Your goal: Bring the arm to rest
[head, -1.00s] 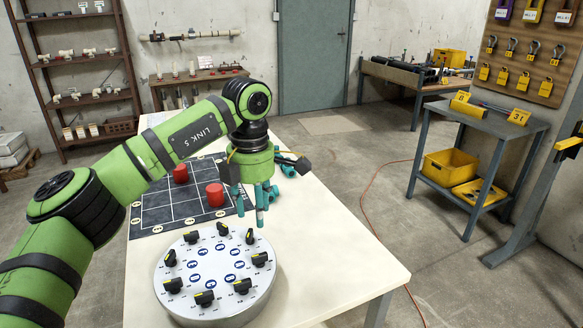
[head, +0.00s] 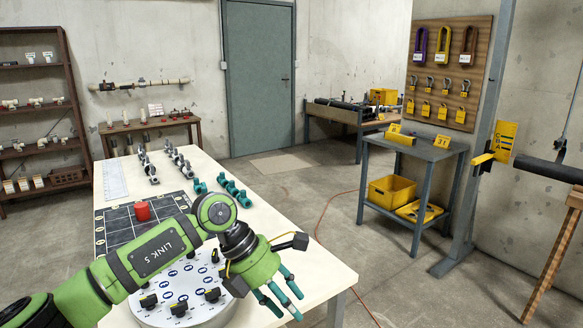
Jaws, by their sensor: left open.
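My left arm is green and reaches in from the lower left, across the front of the white table (head: 318,268). My left gripper (head: 284,300) has teal fingers that are spread apart and point down and to the right. It is open and nothing shows between the fingers. It shows against the near right part of the table, right of the round dial plate (head: 155,312); its height above the table is hard to tell. My right gripper is not in view.
The arm partly covers the dial plate with black knobs. Teal fittings (head: 232,192) and grey fittings (head: 178,160) lie farther back. A blue-grey cart (head: 410,150) stands right, with open floor between.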

